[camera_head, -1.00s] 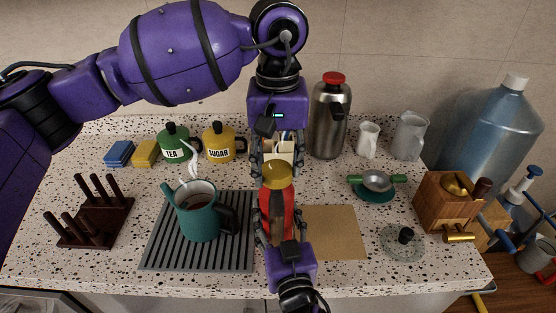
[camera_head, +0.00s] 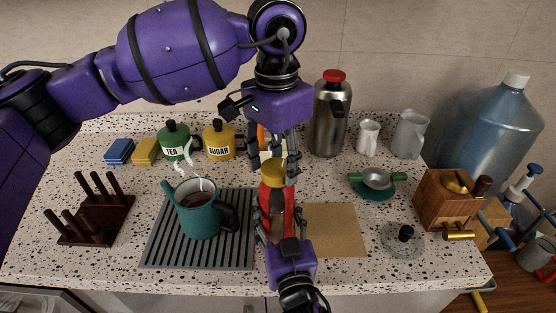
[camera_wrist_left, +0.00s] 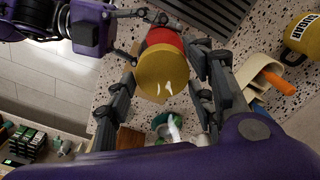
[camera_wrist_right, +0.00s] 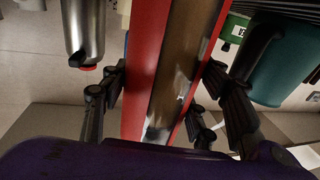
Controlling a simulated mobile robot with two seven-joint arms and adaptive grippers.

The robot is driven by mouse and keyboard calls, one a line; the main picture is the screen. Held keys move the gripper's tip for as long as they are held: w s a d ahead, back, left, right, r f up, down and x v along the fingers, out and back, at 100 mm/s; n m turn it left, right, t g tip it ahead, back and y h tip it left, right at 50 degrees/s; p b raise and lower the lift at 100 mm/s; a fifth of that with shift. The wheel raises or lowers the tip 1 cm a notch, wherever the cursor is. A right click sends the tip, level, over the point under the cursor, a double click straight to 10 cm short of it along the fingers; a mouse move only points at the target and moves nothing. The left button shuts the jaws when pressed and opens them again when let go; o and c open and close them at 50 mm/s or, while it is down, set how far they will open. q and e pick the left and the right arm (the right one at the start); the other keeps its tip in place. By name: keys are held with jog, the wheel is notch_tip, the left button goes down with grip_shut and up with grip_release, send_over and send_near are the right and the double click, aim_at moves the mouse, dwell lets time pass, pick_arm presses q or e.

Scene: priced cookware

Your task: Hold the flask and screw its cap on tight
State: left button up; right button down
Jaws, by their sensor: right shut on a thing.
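The flask (camera_head: 277,202) stands upright with a red body and a gold-yellow cap (camera_head: 272,173) on top. My right gripper (camera_head: 278,222) is shut around the red body from the front. In the right wrist view the flask (camera_wrist_right: 148,70) lies between its fingers. My left gripper (camera_head: 271,158) comes down from above over the cap. In the left wrist view its fingers stand apart on either side of the cap (camera_wrist_left: 162,72), with a gap visible on the right. Whether the cap is fully seated on the flask cannot be told.
A teal steaming pot (camera_head: 203,215) stands on the ribbed grey mat (camera_head: 160,250) to the left. A tan board (camera_head: 338,230) lies to the right. Behind stand a steel flask with a red top (camera_head: 330,115), a sugar pot (camera_head: 220,140) and a holder with utensils.

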pick_arm(q)
jog(key=shift+o, duration=1.1)
jog(key=shift+r, duration=0.1)
jog(key=shift+r, duration=2.4)
